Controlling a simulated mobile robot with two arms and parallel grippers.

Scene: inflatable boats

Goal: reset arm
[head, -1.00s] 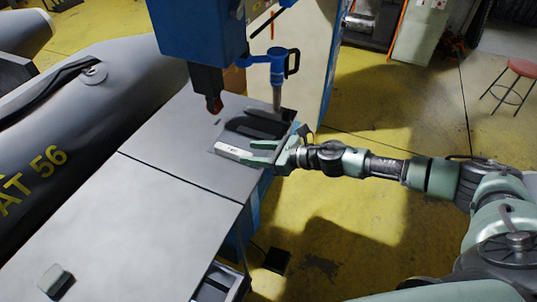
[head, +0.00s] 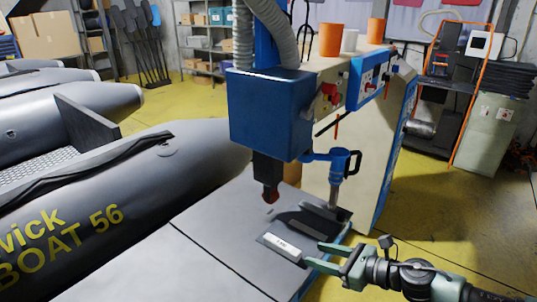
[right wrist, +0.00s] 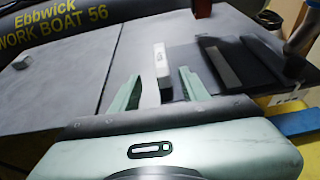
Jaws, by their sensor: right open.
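My right gripper (head: 314,254) is open at the right edge of the grey work table (head: 215,240). A small grey block with a white labelled top (head: 282,246) lies on the table just ahead of its fingertips. In the right wrist view, the block (right wrist: 161,62) shows between the two spread fingers (right wrist: 159,82), with nothing gripped. I cannot tell the exact height of the fingers over the table. My left gripper is in neither current view.
A blue machine head (head: 268,115) hangs over the table, with a blue-handled post (head: 336,180) beside it. A dark flat piece (right wrist: 220,66) lies right of the block. A grey inflatable boat (head: 110,195) lies left. Yellow floor (head: 420,220) is open at right.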

